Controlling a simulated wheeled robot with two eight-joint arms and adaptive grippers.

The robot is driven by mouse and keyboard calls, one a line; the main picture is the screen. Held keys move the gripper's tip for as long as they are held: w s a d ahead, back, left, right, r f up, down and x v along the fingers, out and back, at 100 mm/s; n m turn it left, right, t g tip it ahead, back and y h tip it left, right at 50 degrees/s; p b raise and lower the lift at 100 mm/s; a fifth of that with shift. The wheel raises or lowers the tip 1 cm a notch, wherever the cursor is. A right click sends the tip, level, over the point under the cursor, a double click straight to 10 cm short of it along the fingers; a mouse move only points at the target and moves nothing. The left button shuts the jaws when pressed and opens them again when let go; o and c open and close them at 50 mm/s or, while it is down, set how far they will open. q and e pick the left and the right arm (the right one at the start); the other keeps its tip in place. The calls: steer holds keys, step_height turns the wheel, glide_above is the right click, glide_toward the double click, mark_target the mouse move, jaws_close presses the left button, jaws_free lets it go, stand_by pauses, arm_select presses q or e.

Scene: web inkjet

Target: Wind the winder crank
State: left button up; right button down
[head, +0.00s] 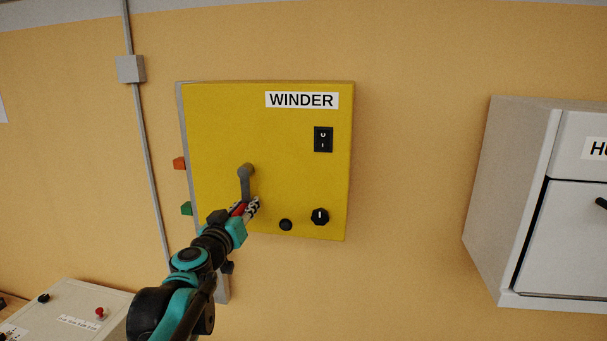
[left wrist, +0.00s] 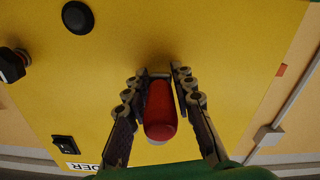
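The yellow winder box (head: 215,120) is on the wall in the middle of the head view. Its grey crank arm (head: 245,184) hangs downward from its hub. The red crank handle (left wrist: 160,108) sticks out toward the camera in the left wrist view. My left gripper (head: 246,208) is at the lower end of the crank, with its fingers on both sides of the handle. In the left wrist view narrow gaps show between the fingers and the handle. The fingers partly hide the handle in the head view. My right gripper is not in view.
The winder box carries a rocker switch (head: 323,139), a black knob (head: 320,216) and a black button (head: 285,225). Orange (head: 179,163) and green (head: 186,208) parts stick out at its left side. A grey cabinet (head: 515,190) is at the right. A control console (head: 75,305) is at lower left.

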mark_target(241, 213)
arm_select(q)
steer(key=o, duration=1.2)
steer(key=shift+c, duration=0.2)
steer(key=s+a+p, duration=0.1)
steer(key=s, duration=0.6)
steer(key=shift+a, duration=0.2)
